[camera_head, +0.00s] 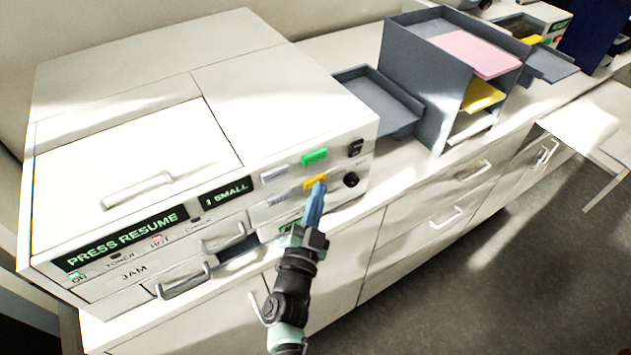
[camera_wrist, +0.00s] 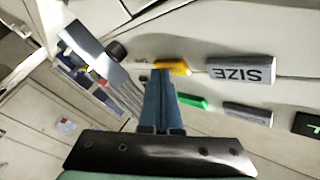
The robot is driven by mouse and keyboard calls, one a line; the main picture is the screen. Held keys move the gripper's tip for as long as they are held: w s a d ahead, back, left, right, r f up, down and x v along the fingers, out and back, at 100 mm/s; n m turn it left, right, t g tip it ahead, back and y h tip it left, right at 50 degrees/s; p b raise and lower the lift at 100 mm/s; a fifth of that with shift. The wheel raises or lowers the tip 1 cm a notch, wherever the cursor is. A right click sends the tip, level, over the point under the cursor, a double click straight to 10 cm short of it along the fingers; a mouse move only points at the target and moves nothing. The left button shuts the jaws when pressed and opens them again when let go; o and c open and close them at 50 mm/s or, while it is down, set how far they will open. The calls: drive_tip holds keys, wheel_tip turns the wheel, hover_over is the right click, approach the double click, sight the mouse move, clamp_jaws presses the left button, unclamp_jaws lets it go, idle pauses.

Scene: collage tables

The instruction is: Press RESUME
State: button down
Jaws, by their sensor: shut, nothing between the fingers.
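A large off-white printer-like machine (camera_head: 110,150) stands on the counter. Its front display (camera_head: 120,238) reads "PRESS RESUME" and a smaller display (camera_head: 226,190) reads "1 SMALL". A yellow button (camera_head: 315,181) sits below a green button (camera_head: 315,157) on the right of the front. My gripper (camera_head: 319,187) is shut and empty, its blue fingertips at the yellow button. In the wrist view my fingertips (camera_wrist: 162,72) overlap part of the yellow button (camera_wrist: 180,66); I cannot tell whether they press it. No RESUME label is readable on any button.
A grey button marked SIZE (camera_wrist: 240,70) is beside the yellow one. A black knob (camera_head: 351,180) and a black switch (camera_head: 356,148) are to the right. A grey paper organiser (camera_head: 425,95) stands further right. Drawer handles (camera_head: 187,281) stick out below my gripper's left.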

drive_tip(key=shift+w, duration=0.15)
idle(0.4)
drive_tip(key=shift+s+d, duration=0.45)
drive_tip(key=shift+s, duration=0.3)
drive_tip(key=s+d, duration=0.1)
drive_tip(key=s, duration=0.1)
drive_tip(key=s+d+b, duration=0.1)
drive_tip(key=s+d, duration=0.1)
idle(1.0)
